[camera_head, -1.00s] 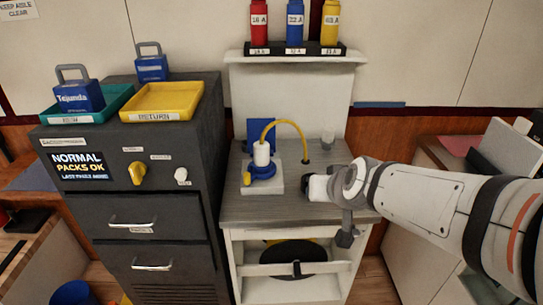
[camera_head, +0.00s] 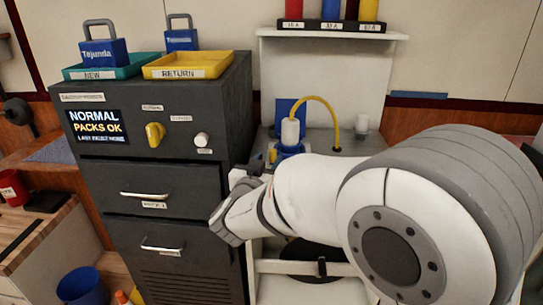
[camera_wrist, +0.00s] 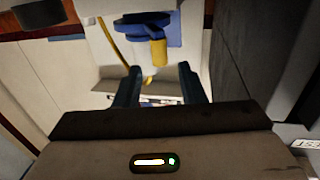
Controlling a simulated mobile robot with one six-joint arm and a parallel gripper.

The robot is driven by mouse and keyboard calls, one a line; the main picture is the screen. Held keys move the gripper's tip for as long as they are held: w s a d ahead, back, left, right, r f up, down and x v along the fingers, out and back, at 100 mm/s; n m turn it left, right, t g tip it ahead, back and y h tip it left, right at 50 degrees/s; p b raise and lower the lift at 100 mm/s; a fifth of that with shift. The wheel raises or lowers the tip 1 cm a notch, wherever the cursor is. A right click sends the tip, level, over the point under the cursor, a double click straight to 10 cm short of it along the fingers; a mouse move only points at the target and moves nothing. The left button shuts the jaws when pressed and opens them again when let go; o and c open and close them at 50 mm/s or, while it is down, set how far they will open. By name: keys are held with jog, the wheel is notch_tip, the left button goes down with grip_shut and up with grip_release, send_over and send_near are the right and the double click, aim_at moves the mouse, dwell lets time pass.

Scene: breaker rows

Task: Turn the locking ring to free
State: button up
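The blue locking ring (camera_head: 289,148) sits around the foot of a white upright plug (camera_head: 290,132) on the bench, with a yellow hose arching from the top. My arm hides its lower part in the head view. In the wrist view the blue ring (camera_wrist: 143,30) shows upside down at the top, with a yellow tab (camera_wrist: 158,52) sticking out from it. My gripper (camera_wrist: 158,85) is open and empty, its two dark fingers apart and pointing toward the tab. The tab appears beyond the fingertips, not between them.
A dark cabinet (camera_head: 165,215) stands close left of my gripper, with a yellow knob (camera_head: 155,134), a white knob (camera_head: 202,139) and drawer handles. A blue plate (camera_head: 289,108) stands behind the plug.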

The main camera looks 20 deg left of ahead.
aim_at(271, 154)
jog(key=w, duration=0.5)
jog(key=shift+w, duration=0.15)
jog(key=shift+a, duration=0.1)
grip_shut()
dwell(0.4)
